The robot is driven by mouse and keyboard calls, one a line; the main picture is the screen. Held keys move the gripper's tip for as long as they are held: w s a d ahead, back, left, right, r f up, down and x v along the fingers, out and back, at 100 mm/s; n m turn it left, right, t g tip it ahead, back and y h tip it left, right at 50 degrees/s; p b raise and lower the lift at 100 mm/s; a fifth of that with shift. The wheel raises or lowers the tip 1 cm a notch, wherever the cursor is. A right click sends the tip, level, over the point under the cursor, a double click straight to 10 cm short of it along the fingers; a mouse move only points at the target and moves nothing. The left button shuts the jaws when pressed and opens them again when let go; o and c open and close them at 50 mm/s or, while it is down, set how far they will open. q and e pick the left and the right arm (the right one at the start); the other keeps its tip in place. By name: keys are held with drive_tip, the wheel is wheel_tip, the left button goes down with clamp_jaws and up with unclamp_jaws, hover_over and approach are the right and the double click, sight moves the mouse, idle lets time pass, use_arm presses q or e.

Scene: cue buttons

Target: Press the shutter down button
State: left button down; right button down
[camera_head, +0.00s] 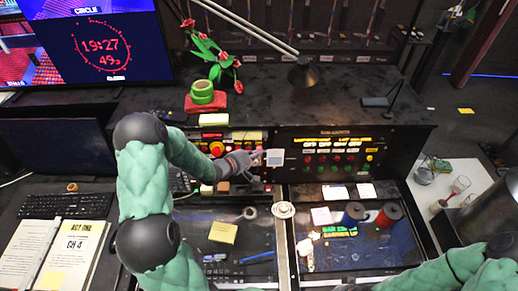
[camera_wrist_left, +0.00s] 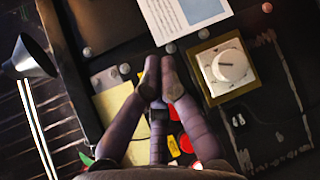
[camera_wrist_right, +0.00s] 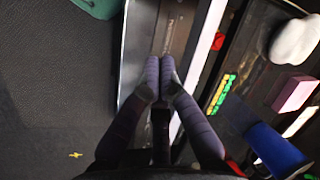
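My left gripper (camera_head: 255,156) reaches over the left control panel (camera_head: 232,134), fingers pointing right. In the left wrist view its fingertips (camera_wrist_left: 160,64) are together with nothing seen between them, close to the black panel face beside a white dial (camera_wrist_left: 230,66). Red and yellow buttons (camera_wrist_left: 186,143) show partly behind the fingers. A large red button (camera_head: 216,148) is on this panel, left of the gripper. The right control panel (camera_head: 331,152) has rows of red and green buttons. No label reading shutter down is legible. My right gripper (camera_wrist_right: 160,68) has its fingertips together, empty, beside a desk edge.
A rose in a green pot (camera_head: 202,93) and a black desk lamp (camera_head: 303,72) stand above the panels. Blue and red spools (camera_head: 388,214) stand on the right desk surface. An open script (camera_head: 72,246) and keyboard (camera_head: 66,205) lie at left.

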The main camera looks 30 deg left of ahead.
use_arm(q)
drive_tip(key=shift+s+d+r, duration=0.1)
drive_tip(key=shift+s+d, duration=0.15)
drive_tip(key=shift+s, duration=0.15)
drive_tip(key=s+d, duration=0.1)
drive_tip(key=s+p, duration=0.1)
drive_tip(key=s, duration=0.1)
drive_tip(key=s+d, duration=0.1)
drive_tip(key=shift+s+d+r+p, duration=0.15)
drive_tip(key=shift+d+r+p, duration=0.15)
drive_tip(key=shift+r+p, duration=0.05)
idle(0.9)
